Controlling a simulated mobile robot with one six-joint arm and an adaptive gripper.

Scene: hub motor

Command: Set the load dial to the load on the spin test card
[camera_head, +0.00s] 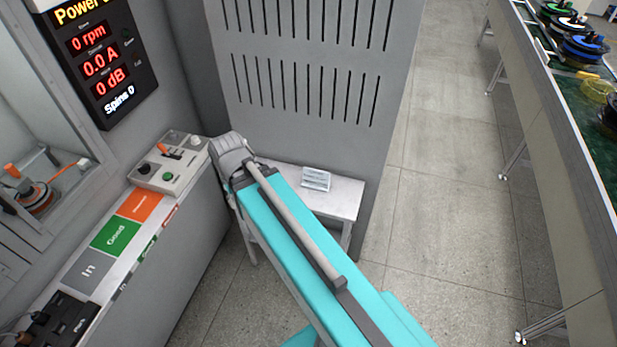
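A light grey control box (170,162) stands on the ledge at the left, near the grey cabinet. On it are a black round knob (145,168), a green button (167,175) and an orange-handled switch. The knob may be the load dial; its setting is too small to read. A small white card or stand (316,179) with unreadable lines is on the low side table; I cannot tell whether it is the spin test card. My turquoise and grey arm crosses the middle, its grey end near the box's right side. I cannot make out my gripper's fingers.
The display (100,65) reads 0 rpm, 0.0 A, 0 dB and Spins 0. In, Good and orange zones (115,236) mark the ledge. A motor sits in the left bay. The low white table (345,200) is behind my arm. A long bench stands right, across clear floor.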

